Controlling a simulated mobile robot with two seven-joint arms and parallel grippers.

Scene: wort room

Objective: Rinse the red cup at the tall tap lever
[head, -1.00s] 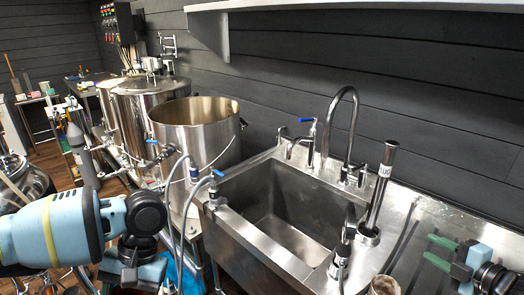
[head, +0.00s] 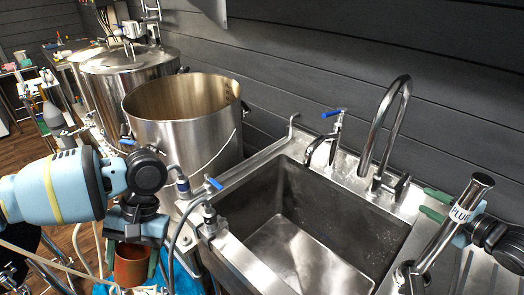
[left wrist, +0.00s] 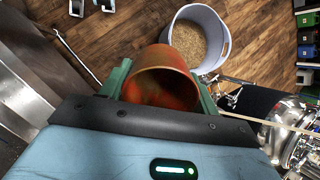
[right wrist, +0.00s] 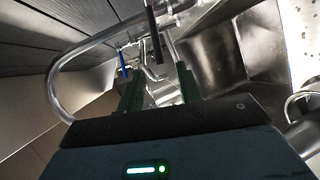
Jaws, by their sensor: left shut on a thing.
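The red cup (head: 131,264) is in my left gripper (head: 135,240), left of the sink and outside it. In the left wrist view the cup (left wrist: 163,82) sits between the two green fingers, its mouth facing the camera. The tall tap (head: 386,118) is a chrome gooseneck behind the sink, with a small lever (head: 403,185) at the right of its base. My right gripper (head: 428,202) is just right of that lever, fingers apart. In the right wrist view a dark upright bar (right wrist: 153,28) shows ahead between the fingers; contact cannot be told.
The steel sink basin (head: 290,240) is empty. A shorter tap with a blue lever (head: 333,113) stands left of the tall tap. A pipe labelled PLUG (head: 450,225) stands in front of my right gripper. A large open pot (head: 185,110) is left of the sink.

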